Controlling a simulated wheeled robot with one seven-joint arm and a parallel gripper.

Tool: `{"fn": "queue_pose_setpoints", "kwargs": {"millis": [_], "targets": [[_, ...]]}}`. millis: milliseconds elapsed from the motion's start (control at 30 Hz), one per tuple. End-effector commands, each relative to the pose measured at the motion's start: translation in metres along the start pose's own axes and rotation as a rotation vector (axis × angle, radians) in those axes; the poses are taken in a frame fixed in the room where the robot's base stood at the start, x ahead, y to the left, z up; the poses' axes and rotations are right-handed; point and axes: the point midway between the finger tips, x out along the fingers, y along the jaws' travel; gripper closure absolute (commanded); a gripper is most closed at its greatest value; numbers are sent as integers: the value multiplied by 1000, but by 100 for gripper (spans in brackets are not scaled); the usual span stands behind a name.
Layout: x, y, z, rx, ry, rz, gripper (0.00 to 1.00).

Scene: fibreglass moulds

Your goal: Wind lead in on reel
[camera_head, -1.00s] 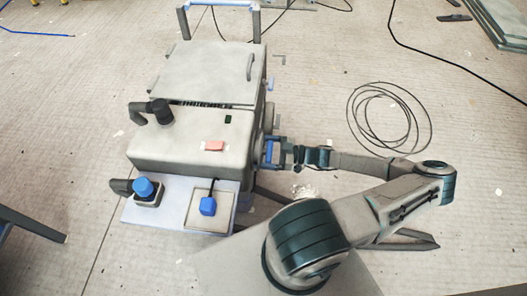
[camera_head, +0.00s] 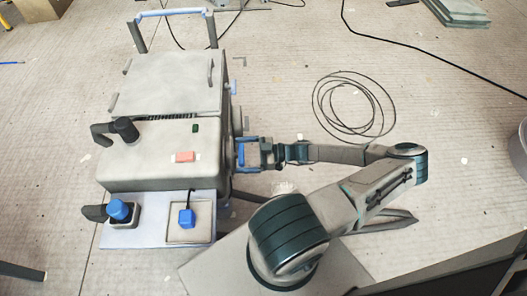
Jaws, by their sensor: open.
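A grey boxy machine (camera_head: 150,150) stands on the floor at left, with a lid and a black crank-like handle (camera_head: 125,130) on top. A blue plug (camera_head: 187,218) lies on a square plate on its front shelf; a short black lead (camera_head: 191,195) runs from it to the machine. My gripper (camera_head: 243,155) is open at the machine's right side, around or beside a part there; I cannot tell whether it touches. Any reel on that side is mostly hidden behind the machine and gripper.
A loose coil of black cable (camera_head: 355,105) lies on the floor right of the machine. A long black cable (camera_head: 430,48) crosses the floor at back right. Grey slabs (camera_head: 457,12) lie at top right, and a grey bucket-like thing (camera_head: 519,155) shows at the right edge.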

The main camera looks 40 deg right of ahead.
Motion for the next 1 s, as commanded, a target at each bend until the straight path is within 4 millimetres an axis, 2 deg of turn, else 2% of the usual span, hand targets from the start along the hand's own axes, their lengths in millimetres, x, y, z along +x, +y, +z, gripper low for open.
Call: {"fn": "queue_pose_setpoints", "kwargs": {"millis": [33,200,433,633,1000], "targets": [[-13,2,-2,-1,-3,6,0],[-53,1,-2,-2,-4,6,0],[-95,2,-1,-3,-4,5,0],[-110,1,0,-3,-2,3,0],[-111,1,0,-3,-1,2,0]]}}
